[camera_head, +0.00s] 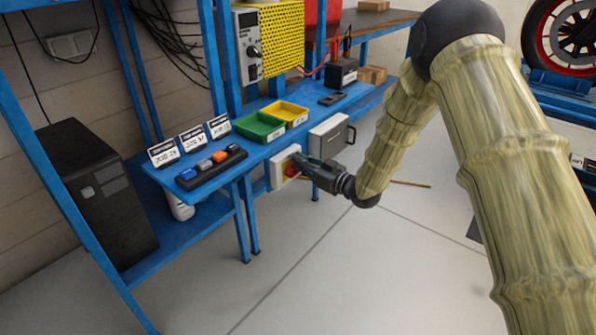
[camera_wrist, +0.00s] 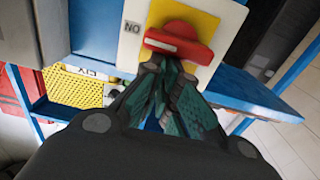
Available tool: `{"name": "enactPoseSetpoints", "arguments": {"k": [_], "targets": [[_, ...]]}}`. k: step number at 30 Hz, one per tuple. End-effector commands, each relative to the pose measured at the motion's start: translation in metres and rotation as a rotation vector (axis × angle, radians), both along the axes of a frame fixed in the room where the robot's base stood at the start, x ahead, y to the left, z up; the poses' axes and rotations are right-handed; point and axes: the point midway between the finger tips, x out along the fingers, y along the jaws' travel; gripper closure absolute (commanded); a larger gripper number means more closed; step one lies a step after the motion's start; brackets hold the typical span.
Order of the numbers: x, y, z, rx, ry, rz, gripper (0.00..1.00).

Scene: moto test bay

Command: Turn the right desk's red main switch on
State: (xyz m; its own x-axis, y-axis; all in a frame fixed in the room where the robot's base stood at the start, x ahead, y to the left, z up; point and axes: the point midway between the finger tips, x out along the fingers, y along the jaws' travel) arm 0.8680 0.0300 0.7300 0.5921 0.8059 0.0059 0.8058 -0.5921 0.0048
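The red main switch (camera_head: 291,171) is a rotary knob on a yellow plate, on a pale box (camera_head: 278,180) at the front of the blue desk. In the wrist view the red knob (camera_wrist: 178,42) has a bar-shaped grip with a white mark, lying nearly level in the picture. A label reading "NO" (camera_wrist: 132,27) is left of it. My gripper (camera_head: 302,163) is right at the switch. In the wrist view its fingertips (camera_wrist: 168,68) are together at the knob's lower edge, with nothing visible between them. I cannot tell whether they touch the knob.
A grey handled box (camera_head: 330,137) hangs right of the switch. Green and yellow bins (camera_head: 259,126), a button strip (camera_head: 212,168) and small signs (camera_head: 191,139) stand on the blue desk. A black computer case (camera_head: 95,195) is at left. The floor in front is clear.

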Motion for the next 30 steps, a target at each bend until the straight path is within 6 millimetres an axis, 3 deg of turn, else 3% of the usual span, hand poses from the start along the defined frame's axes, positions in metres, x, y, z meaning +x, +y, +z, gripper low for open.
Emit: {"name": "enactPoseSetpoints", "arguments": {"k": [3, 13, 25, 30], "targets": [[-0.006, 0.013, -0.002, 0.002, 0.003, 0.014, 1.00], [-0.015, 0.018, -0.004, -0.004, 0.007, 0.020, 1.00], [-0.032, -0.025, -0.006, -0.002, 0.011, 0.002, 1.00], [-0.039, -0.034, -0.003, 0.001, 0.008, 0.004, 1.00]]}}
